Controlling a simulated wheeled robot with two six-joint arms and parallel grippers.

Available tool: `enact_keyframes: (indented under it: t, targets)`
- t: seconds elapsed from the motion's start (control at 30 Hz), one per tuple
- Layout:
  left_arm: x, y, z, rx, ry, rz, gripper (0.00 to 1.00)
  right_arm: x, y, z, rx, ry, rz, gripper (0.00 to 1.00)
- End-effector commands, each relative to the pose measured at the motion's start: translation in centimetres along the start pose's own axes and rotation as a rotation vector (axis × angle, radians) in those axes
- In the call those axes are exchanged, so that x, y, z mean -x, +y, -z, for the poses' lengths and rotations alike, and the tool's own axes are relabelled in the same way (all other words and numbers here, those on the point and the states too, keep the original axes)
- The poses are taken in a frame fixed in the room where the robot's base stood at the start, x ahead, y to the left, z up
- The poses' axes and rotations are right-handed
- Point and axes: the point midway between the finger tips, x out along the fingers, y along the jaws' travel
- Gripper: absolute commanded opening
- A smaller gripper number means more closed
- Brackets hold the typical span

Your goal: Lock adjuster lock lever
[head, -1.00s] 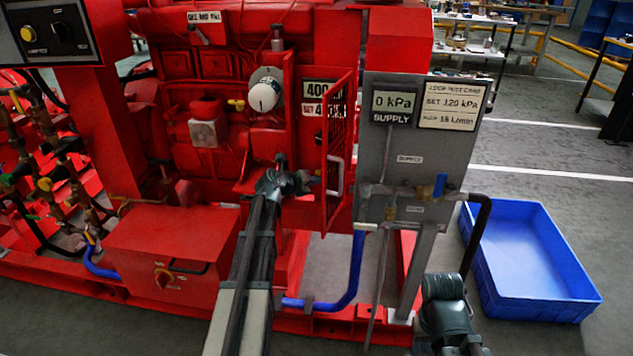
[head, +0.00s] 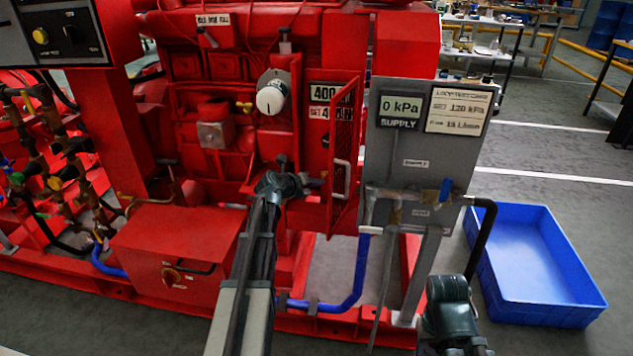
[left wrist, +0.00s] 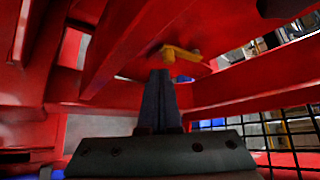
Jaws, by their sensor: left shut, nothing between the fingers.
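A small yellow-orange lever (left wrist: 180,53), which looks like the adjuster lock lever, sits on a red part in the left wrist view. My left gripper (left wrist: 160,73) is shut and empty, its fingertips just below the lever in that view; I cannot tell whether they touch it. In the head view my left gripper (head: 318,182) reaches into the red engine bay beside the mesh door (head: 345,140), below the white round knob (head: 270,98). The lever is not clearly visible in the head view. My right arm shows at lower right, but its fingers are hidden.
The open mesh door stands close to the right of my left gripper. A grey supply panel (head: 415,160) with a blue-handled valve (head: 445,190) stands further right. A blue bin (head: 535,265) lies on the floor. Red bars crowd the fingers in the left wrist view.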

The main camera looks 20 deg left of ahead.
Motion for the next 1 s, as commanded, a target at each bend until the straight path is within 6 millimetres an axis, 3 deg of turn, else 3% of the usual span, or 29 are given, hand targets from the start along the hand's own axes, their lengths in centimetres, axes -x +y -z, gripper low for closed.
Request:
enact_keyframes:
  t: [0.2,0.4,1.0]
  targets:
    - [3.4,-2.8,0.6,-0.001,0.002,0.002,0.00,3.1,0.4,-0.2,-0.003,-0.002,-0.003,0.50]
    - [5.6,-4.5,1.3,-0.002,0.003,0.003,0.00,4.9,0.6,-0.3,-0.008,-0.003,-0.005,0.50]
    - [5.8,-4.7,1.5,-0.002,0.004,0.003,0.00,5.0,0.6,-0.3,-0.009,-0.003,-0.006,0.50]
